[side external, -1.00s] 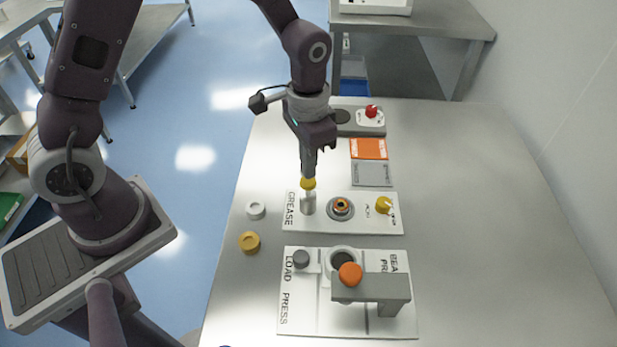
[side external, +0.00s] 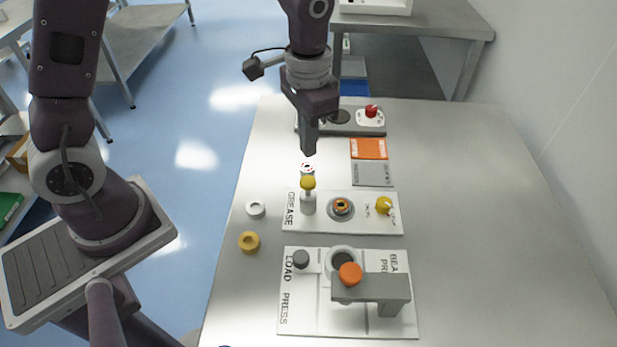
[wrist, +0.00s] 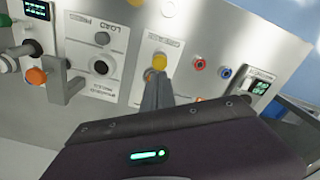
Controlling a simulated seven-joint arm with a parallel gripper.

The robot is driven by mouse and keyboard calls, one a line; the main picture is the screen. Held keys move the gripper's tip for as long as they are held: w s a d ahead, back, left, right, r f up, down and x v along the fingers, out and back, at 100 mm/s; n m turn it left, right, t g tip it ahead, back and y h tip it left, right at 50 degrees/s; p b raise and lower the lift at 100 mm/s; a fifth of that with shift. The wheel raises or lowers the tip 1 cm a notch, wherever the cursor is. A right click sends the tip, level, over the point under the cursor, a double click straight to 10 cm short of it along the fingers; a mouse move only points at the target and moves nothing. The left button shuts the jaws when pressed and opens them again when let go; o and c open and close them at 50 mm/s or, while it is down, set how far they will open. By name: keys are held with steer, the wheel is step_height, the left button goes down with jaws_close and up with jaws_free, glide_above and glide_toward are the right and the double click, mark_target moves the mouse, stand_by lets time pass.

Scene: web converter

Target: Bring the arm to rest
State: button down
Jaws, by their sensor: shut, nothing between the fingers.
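My gripper (side external: 309,151) hangs above the table, fingers pointing down and closed together with nothing between them. It is apart from the yellow-topped grease dispenser (side external: 308,199), which stands upright on the GREASE plate (side external: 290,222). In the wrist view my closed fingers (wrist: 158,82) appear just below the dispenser's yellow top (wrist: 159,62), without a clear sign of contact. A small white ring with red marks (side external: 307,168) shows just below the fingertips in the side view.
A press with an orange knob (side external: 350,274) stands on the front plate (side external: 310,318). A red button box (side external: 370,118) stands at the back. The table's right side (side external: 480,220) is clear.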

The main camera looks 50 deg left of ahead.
steer(key=shift+r, duration=0.1)
steer(key=s+a+r+n+t, duration=0.1)
steer(key=s+a+r+t, duration=0.15)
steer(key=s+r, duration=0.55)
steer(key=s+a+r+n+t, duration=0.2)
steer(key=s+r, duration=0.4)
steer(key=s, duration=0.4)
steer(key=shift+s+a+r+t, duration=0.15)
steer(key=shift+s+r+t, duration=0.15)
steer(key=shift+t, duration=0.25)
steer(key=shift+w, duration=0.1)
stand_by(0.5)
